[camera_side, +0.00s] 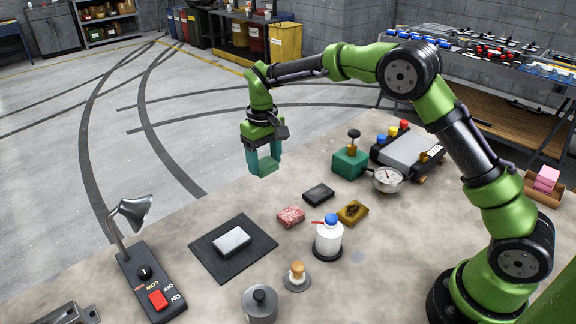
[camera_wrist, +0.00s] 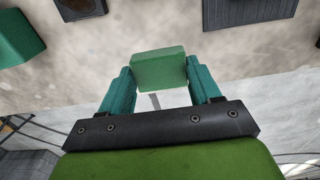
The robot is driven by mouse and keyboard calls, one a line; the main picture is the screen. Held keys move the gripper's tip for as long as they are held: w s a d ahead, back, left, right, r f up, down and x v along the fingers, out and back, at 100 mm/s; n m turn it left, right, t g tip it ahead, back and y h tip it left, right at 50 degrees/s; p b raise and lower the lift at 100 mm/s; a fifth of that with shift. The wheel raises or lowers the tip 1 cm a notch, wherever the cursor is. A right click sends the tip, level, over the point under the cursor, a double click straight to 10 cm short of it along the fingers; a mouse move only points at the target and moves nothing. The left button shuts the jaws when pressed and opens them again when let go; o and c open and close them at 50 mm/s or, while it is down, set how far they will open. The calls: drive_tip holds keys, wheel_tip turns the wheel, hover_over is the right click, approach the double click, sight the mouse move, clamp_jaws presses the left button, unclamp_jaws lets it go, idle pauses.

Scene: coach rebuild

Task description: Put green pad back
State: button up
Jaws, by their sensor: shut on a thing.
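My gripper (camera_side: 263,166) is shut on a green pad (camera_wrist: 158,68), raised above the worktable's far edge in the side view. The pad sits between the two teal fingers (camera_wrist: 158,90) in the wrist view and sticks out past their tips. In the side view the fingers largely hide it, so I cannot tell its outline there. Below on the table lie a black pad (camera_side: 318,194), a pink speckled pad (camera_side: 291,217) and a yellow-brown pad (camera_side: 353,212). A light grey pad (camera_side: 232,240) rests on a dark square mat (camera_side: 262,248).
A white bottle with a blue cap (camera_side: 329,238), a wooden-knobbed tool (camera_side: 297,274) and a grey canister (camera_side: 260,303) stand in front. A green block with a knob (camera_side: 350,163), a gauge (camera_side: 388,179) and a lamp (camera_side: 134,213) on a control box (camera_side: 150,283) flank the pads.

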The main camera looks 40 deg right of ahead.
sight(266, 201)
wheel_tip(266, 201, down, 10)
drive_tip(key=shift+a+r, duration=0.15)
drive_tip(key=shift+r, duration=0.05)
drive_tip(key=shift+f, duration=0.2)
drive_tip(key=o, duration=1)
